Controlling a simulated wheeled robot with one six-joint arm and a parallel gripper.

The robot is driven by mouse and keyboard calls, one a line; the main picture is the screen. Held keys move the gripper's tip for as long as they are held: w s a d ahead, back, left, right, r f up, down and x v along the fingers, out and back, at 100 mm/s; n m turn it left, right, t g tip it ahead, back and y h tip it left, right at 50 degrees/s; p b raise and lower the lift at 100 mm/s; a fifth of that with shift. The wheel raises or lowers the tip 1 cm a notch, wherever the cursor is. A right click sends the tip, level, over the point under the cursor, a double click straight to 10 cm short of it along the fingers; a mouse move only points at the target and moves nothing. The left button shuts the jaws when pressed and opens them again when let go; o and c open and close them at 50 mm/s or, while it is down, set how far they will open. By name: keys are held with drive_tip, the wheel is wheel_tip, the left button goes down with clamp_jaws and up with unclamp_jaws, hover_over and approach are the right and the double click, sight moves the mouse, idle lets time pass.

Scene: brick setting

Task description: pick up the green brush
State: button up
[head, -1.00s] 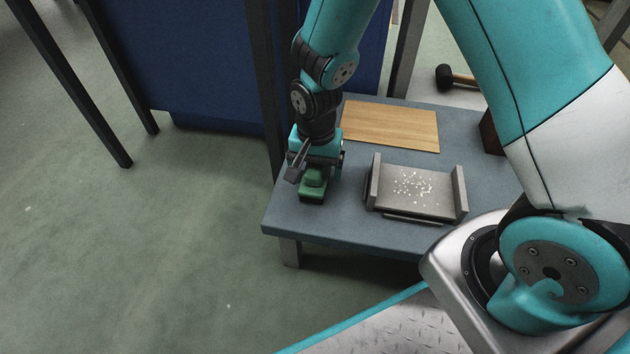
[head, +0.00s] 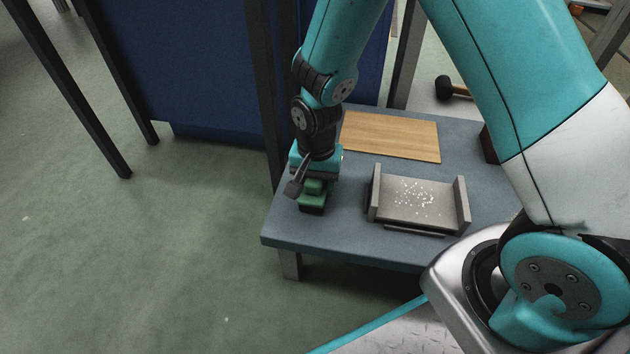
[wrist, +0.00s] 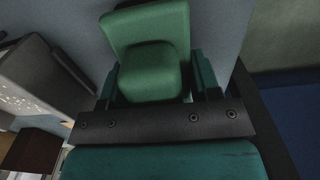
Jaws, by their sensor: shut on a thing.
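The green brush (head: 313,197) is at the left end of the grey-blue table, under my gripper (head: 312,184). Its dark lower side shows below the green body; I cannot tell whether it touches the table top. My gripper points down and is shut on the brush. In the wrist view the green brush (wrist: 150,50) sits between the two fingers (wrist: 152,82), its raised block between them and its wider part extending beyond. The far finger is partly hidden in the head view.
A grey metal tray (head: 415,212) with pale crumbs stands right of the brush on the table (head: 340,238). A wooden board (head: 390,135) lies behind it. A dark brown block (head: 489,145) is at the right. A black-headed mallet (head: 445,88) lies beyond the table. A dark post stands behind my gripper.

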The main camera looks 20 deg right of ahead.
wheel_tip(320, 180, up, 20)
drive_tip(key=p, duration=1)
drive_tip(key=shift+f+p, duration=0.25)
drive_tip(key=shift+p, duration=0.1)
